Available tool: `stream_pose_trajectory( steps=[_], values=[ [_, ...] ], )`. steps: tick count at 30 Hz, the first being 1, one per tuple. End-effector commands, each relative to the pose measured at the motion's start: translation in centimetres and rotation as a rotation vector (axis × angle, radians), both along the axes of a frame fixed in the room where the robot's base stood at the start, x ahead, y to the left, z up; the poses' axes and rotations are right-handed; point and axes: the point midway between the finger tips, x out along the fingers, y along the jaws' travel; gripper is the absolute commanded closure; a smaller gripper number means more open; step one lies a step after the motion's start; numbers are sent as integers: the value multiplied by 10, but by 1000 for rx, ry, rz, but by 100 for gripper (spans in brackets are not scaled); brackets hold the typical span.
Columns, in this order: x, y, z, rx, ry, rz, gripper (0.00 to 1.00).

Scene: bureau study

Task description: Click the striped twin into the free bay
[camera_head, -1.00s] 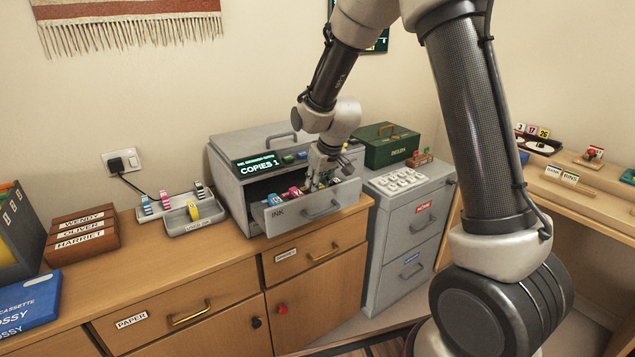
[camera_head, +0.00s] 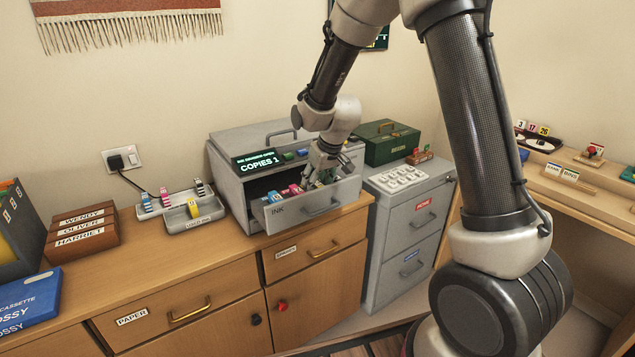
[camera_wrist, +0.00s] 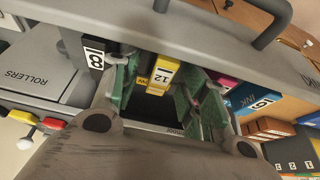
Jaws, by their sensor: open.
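The grey ink drawer (camera_head: 300,213) stands open in the grey copier, with blue (camera_head: 274,197) and magenta (camera_head: 294,190) cartridges at its left. My gripper (camera_head: 321,181) is open and low over the drawer's right part. In the wrist view, a yellow cartridge (camera_wrist: 161,76) labelled 12 sits upright ahead of my gripper, between green parts. I cannot make out stripes on it. A black piece (camera_wrist: 95,57) marked 18 shows beside it. My gripper hides much of the drawer's right part in the head view, so I cannot tell which bay is free.
Striped blue (camera_head: 147,203), magenta (camera_head: 164,197) and black (camera_head: 200,188) cartridges stand in the grey rack left of the copier.

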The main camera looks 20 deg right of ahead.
Motion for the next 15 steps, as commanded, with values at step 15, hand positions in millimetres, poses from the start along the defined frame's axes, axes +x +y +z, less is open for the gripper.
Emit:
stream_pose_trajectory(
  steps=[15],
  values=[
    [-35,-11,91,2,-4,-1,56]
  ],
)
